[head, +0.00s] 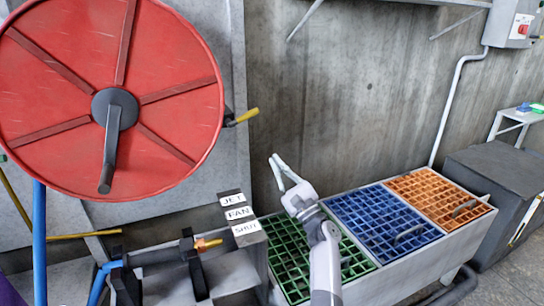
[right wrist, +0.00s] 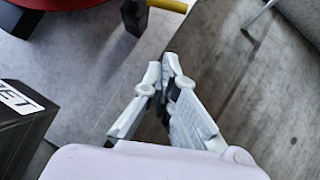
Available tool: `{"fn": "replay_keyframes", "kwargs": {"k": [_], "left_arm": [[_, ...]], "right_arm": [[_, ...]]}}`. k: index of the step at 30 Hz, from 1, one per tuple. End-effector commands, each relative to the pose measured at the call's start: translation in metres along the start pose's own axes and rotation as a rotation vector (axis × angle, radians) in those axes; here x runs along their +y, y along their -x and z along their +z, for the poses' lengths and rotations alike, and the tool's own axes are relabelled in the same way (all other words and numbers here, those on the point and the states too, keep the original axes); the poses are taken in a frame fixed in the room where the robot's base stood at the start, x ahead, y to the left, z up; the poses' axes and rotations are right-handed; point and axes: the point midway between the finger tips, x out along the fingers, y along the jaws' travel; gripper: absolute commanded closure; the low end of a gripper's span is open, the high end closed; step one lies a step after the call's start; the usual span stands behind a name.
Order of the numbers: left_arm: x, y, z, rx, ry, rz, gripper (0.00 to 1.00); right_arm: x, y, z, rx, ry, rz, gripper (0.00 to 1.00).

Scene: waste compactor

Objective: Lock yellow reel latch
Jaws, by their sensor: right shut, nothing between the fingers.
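The yellow reel latch (head: 247,116) sticks out to the right from a dark mount beside the red reel (head: 165,60), tilted slightly upward. Part of it also shows at the top edge of the right wrist view (right wrist: 173,6). My right gripper (head: 277,160) is below and to the right of the latch, apart from it, pointing up and left. In the right wrist view my right gripper (right wrist: 162,68) has its fingertips together with nothing between them. My left gripper is in neither view.
Below stands a trough with green (head: 288,262), blue (head: 372,205) and orange (head: 423,190) grates. A block labelled JET, FAN, SHUT (head: 241,222) and a hose nozzle (head: 160,253) lie left of my arm. A concrete wall (head: 340,95) is behind.

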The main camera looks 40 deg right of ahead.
Motion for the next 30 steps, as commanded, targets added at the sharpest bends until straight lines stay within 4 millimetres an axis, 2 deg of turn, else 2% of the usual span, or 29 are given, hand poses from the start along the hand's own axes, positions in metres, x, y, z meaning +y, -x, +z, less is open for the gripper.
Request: {"fn": "replay_keyframes", "kwargs": {"k": [11,12,16,18,23,30], "left_arm": [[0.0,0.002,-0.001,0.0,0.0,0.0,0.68],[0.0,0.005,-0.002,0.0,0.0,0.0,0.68],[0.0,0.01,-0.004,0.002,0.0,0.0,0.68],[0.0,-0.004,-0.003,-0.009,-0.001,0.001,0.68],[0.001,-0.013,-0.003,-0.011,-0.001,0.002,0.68],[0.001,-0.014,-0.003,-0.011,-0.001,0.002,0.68]], "right_arm": [[0.0,-0.082,0.001,-0.001,0.0,0.0,1.0],[-0.001,-0.088,0.007,-0.003,0.002,0.001,1.0],[0.0,-0.1,0.02,-0.001,0.002,0.002,1.0],[0.0,-0.104,0.024,0.0,0.001,0.001,1.0],[0.0,-0.108,0.028,0.0,0.001,0.001,1.0],[0.001,-0.108,0.029,0.0,0.001,0.001,1.0]]}}
